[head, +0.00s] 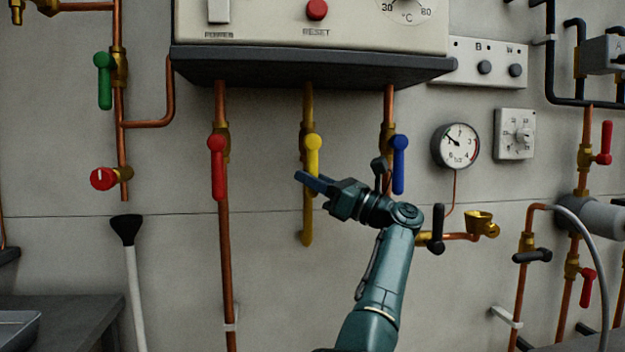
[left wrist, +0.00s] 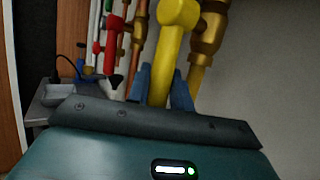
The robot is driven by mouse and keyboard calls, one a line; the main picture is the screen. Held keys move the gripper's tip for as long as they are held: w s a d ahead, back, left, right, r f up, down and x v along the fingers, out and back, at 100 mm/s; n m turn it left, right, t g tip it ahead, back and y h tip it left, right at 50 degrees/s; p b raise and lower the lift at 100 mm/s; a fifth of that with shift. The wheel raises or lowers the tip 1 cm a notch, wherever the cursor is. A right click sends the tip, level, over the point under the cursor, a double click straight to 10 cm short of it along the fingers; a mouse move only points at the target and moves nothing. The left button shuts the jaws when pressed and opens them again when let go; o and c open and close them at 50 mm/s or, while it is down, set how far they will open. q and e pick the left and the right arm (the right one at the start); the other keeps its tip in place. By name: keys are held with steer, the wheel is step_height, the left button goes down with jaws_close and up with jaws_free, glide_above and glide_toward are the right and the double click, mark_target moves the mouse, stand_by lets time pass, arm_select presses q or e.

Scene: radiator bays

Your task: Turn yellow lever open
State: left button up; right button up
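The yellow lever (head: 313,155) hangs straight down along its brass valve and pipe, in the middle under the boiler. My left gripper (head: 312,181) reaches it from the lower right, at the lever's lower end. In the left wrist view, the yellow lever (left wrist: 168,60) runs between the two blue fingers (left wrist: 161,90), one on each side, and I see no clear gap beside it. The gripper looks shut on the lever, whose lower end is partly hidden by the fingers in the head view. My right gripper is in neither view.
A red lever (head: 217,166) hangs left of the yellow one. A blue lever (head: 399,163) hangs close on the right, near my left wrist. The boiler (head: 312,64) overhangs above. A gauge (head: 455,146) and a black lever (head: 437,228) are further right.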

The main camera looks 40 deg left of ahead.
arm_select(q)
steer(key=o, duration=0.4)
steer(key=shift+o, duration=0.2)
steer(key=p+v, duration=0.1)
steer(key=v, duration=1.2)
steer(key=shift+d, duration=0.15)
